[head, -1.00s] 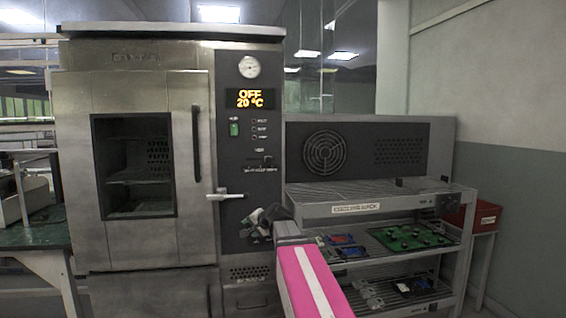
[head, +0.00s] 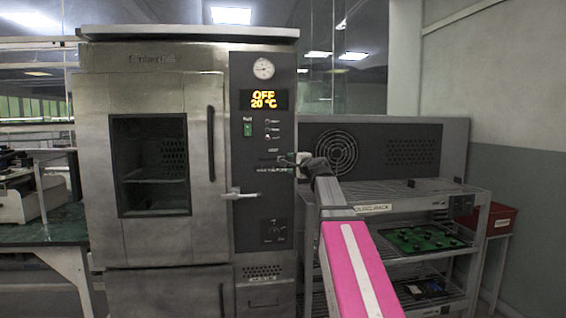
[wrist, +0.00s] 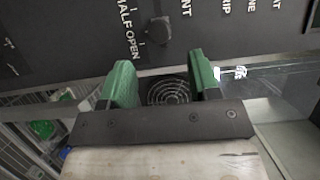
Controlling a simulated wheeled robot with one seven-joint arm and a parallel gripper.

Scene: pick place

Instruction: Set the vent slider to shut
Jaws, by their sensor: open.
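The vent slider's dark knob (wrist: 158,32) shows in the wrist view on the dark oven panel, beside the printed words HALF and OPEN, near OPEN. The word SHUT is not legible there. In the head view the vent scale (head: 272,170) is small and the knob is hard to make out beside my gripper. My gripper (wrist: 160,76) is open, its two green fingers apart with nothing between them. The knob lies beyond the fingertips, roughly in line with the gap. In the head view my gripper (head: 302,161) is at the panel's right edge, level with the vent scale.
The oven door handle (head: 211,143) and a lever latch (head: 240,194) stick out left of the panel. A dial (head: 274,231) sits lower down. A cooling rack (head: 400,188) with a green circuit board (head: 425,239) stands right, with a red bin (head: 499,218) beyond.

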